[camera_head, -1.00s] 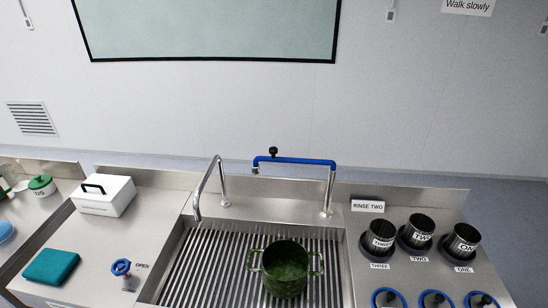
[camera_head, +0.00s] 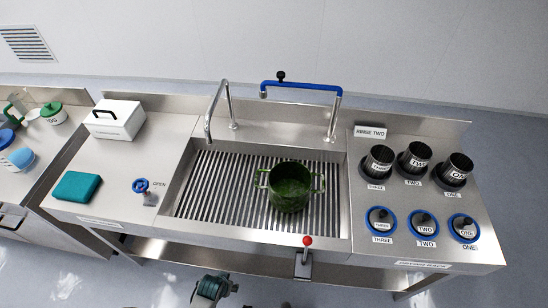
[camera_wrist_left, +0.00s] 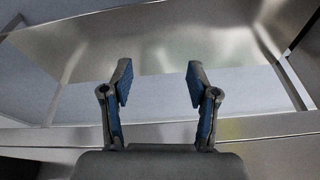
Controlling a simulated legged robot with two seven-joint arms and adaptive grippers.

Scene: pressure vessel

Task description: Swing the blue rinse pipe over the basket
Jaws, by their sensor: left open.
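The blue rinse pipe (camera_head: 300,86) is a horizontal blue tube on a steel post behind the sink. It points left from the post, with a black knob (camera_head: 281,76) on top near its free end. The slatted basin (camera_head: 215,185) lies in front of it, and a green two-handled pot (camera_head: 289,187) stands on the slats; I cannot tell whether this pot is the basket. My left gripper (camera_wrist_left: 157,85) is open and empty in the left wrist view, facing steel surfaces. Part of my arm (camera_head: 212,290) shows at the bottom of the head view, below the bench's front edge.
A second, steel spout (camera_head: 217,105) stands left of the blue pipe. A red-knobbed lever (camera_head: 307,241) stands at the front edge. Black cups (camera_head: 414,158) and blue-ringed lids (camera_head: 424,222) are on the right. A white box (camera_head: 115,119), teal cloth (camera_head: 77,187) and blue valve (camera_head: 142,186) are on the left.

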